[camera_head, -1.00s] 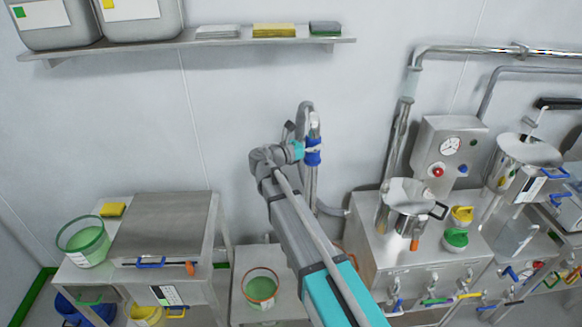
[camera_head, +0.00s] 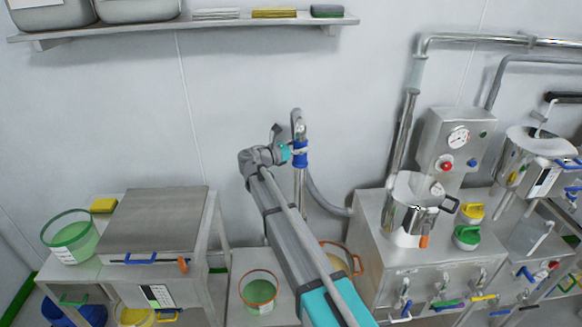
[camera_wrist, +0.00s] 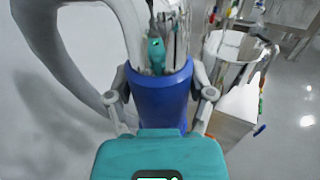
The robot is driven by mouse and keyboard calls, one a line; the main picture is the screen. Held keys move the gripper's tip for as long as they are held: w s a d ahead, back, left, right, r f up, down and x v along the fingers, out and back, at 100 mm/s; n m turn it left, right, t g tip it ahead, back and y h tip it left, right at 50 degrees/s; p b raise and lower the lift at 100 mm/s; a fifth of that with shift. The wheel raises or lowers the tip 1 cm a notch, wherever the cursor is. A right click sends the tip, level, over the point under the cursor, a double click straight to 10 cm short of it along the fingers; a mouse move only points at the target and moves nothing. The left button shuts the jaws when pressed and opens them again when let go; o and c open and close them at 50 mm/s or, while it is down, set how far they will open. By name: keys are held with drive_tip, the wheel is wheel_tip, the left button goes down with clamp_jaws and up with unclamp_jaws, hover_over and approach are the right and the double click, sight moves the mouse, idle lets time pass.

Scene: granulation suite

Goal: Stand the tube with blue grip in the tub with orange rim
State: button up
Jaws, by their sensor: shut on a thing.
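My gripper (camera_head: 291,153) is shut on the blue grip (camera_head: 301,155) of a grey metal tube (camera_head: 300,185). The tube hangs about upright in front of the wall, with a grey hose (camera_head: 325,199) curving off to the right. In the wrist view the blue grip (camera_wrist: 162,98) sits between my fingers (camera_wrist: 160,112). An orange-rimmed tub (camera_head: 259,305) with green contents stands on a low metal surface, below and left of the tube. Another orange-toned rim (camera_head: 357,262) shows behind my arm, partly hidden. The tube is well above both.
A metal-topped bench (camera_head: 155,222) with a green-rimmed tub (camera_head: 70,236) stands at left. A steel machine cabinet (camera_head: 385,250) with a pot (camera_head: 411,205) stands at right. A wall shelf (camera_head: 200,28) runs above. The wall space around the tube is clear.

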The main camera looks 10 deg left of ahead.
sight(299, 174)
drive_tip(key=w+a+f+b, duration=0.4)
drive_tip(key=f+b, duration=0.3)
drive_tip(key=f, duration=0.1)
drive_tip(key=shift+w+a, duration=0.15)
drive_tip(key=shift+w, duration=0.1)
drive_tip(key=shift+s+f, duration=0.1)
drive_tip(key=shift+s, duration=0.05)
